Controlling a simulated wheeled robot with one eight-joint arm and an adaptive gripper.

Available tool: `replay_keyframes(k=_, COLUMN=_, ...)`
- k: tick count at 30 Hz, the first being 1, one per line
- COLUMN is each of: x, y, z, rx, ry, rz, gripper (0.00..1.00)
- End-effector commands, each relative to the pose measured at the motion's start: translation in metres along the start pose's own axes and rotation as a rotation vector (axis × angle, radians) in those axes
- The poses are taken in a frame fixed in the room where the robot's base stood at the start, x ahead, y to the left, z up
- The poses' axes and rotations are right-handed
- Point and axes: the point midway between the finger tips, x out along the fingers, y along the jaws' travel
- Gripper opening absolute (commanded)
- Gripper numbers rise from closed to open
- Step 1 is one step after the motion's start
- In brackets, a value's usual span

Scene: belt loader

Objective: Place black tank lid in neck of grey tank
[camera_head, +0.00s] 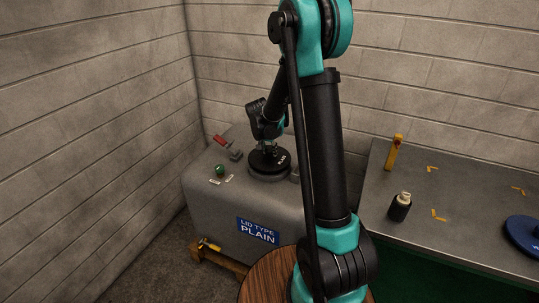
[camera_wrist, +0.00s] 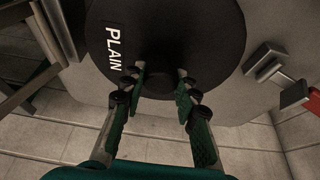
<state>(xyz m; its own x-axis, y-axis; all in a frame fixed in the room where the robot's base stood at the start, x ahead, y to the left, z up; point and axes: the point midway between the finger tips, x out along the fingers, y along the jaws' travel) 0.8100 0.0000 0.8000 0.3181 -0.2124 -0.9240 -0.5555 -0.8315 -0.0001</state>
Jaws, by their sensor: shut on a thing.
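The grey tank (camera_head: 240,205) stands against the walls and bears a blue "LID TYPE PLAIN" sign (camera_head: 258,231). The black tank lid (camera_head: 262,165) is level over the tank's round grey neck (camera_head: 270,178); I cannot tell whether it is seated or slightly above it. My gripper (camera_head: 268,148) reaches down to the lid's middle from above. In the wrist view my gripper (camera_wrist: 160,92) has a finger on each side of the lid's dark central grip, shut on it. The lid (camera_wrist: 190,30) shows the white word "PLAIN". The neck's opening is hidden beneath the lid.
A red-handled fitting (camera_head: 221,141) and a green knob (camera_head: 220,170) are on the tank top left of the neck. The metal table (camera_head: 460,215) at right holds a yellow object (camera_head: 393,152), a dark bottle (camera_head: 399,208) and a blue disc (camera_head: 523,235).

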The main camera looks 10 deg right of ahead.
Motion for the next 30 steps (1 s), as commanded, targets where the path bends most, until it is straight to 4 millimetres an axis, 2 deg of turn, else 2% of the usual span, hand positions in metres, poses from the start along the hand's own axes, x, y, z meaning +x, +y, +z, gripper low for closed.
replay_keyframes(k=4, x=0.017, y=0.000, z=0.007, rx=0.000, ry=0.000, rz=0.000, gripper=0.00)
replay_keyframes(k=14, x=0.020, y=0.000, z=0.008, rx=0.000, ry=0.000, rz=0.000, gripper=0.00)
replay_keyframes(k=15, x=0.021, y=0.000, z=0.009, rx=0.000, ry=0.000, rz=0.000, gripper=0.31)
replay_keyframes(k=20, x=0.020, y=0.000, z=0.009, rx=0.000, ry=0.000, rz=0.000, gripper=0.51)
replay_keyframes(k=30, x=0.018, y=0.000, z=0.008, rx=0.000, ry=0.000, rz=0.000, gripper=0.51)
